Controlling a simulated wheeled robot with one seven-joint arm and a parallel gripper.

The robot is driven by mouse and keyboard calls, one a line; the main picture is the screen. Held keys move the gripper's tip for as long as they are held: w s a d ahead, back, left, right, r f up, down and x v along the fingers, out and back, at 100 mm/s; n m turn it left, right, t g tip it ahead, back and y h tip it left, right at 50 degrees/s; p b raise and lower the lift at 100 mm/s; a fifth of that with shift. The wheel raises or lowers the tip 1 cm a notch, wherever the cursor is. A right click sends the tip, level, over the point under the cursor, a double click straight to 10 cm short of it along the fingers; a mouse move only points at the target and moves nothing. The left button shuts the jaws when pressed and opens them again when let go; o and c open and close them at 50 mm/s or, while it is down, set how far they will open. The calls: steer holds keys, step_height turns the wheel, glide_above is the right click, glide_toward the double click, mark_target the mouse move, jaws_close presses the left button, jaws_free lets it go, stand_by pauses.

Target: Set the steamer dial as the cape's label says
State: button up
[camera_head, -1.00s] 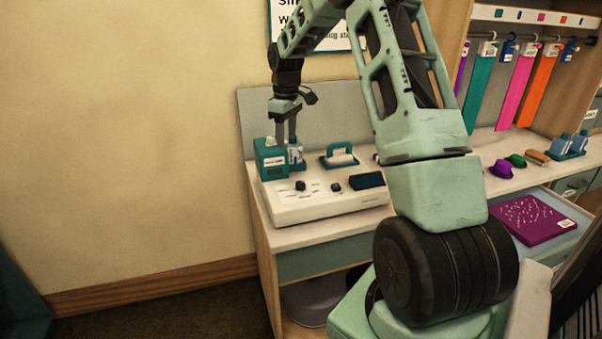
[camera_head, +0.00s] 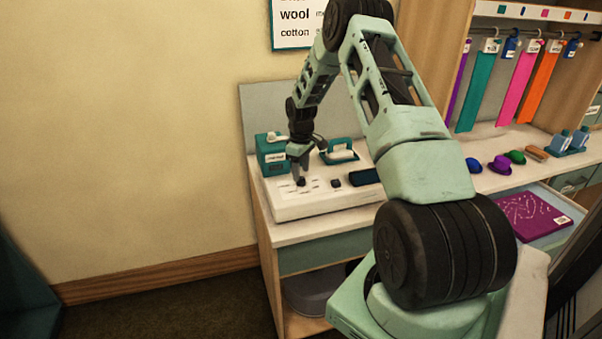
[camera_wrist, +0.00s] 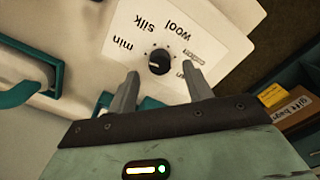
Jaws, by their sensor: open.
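The steamer's black dial (camera_wrist: 159,61) sits on a white label plate in the wrist view, with "min", "silk" and "wool" printed around it upside down; a further mark is partly hidden by a finger. The dial's pointer is too small to read surely. My gripper (camera_wrist: 162,86) is open, its fingertips just short of the dial, one toward each side. In the head view my gripper (camera_head: 300,178) points down over the dial on the white steamer unit (camera_head: 318,206). A purple folded cloth (camera_head: 528,212), perhaps the cape, carries a white tag, unreadable here.
A wall sign (camera_head: 293,22) reads "wool" and "cotton". Coloured strips (camera_head: 520,85) hang at the right. Small hats (camera_head: 499,165) lie on the counter.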

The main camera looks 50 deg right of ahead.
mark_target(301, 181)
steer(key=shift+f, duration=1.4)
steer(key=shift+c, duration=0.2)
steer(key=c, duration=0.9)
steer(key=shift+m, duration=0.4)
steer(key=m+b, duration=0.1)
steer(key=m, duration=0.2)
steer(key=shift+m+b, duration=0.4)
steer(key=m+b, duration=0.1)
steer(key=m, duration=0.4)
steer(key=shift+w+r+m, duration=0.1)
steer(key=shift+m, duration=0.2)
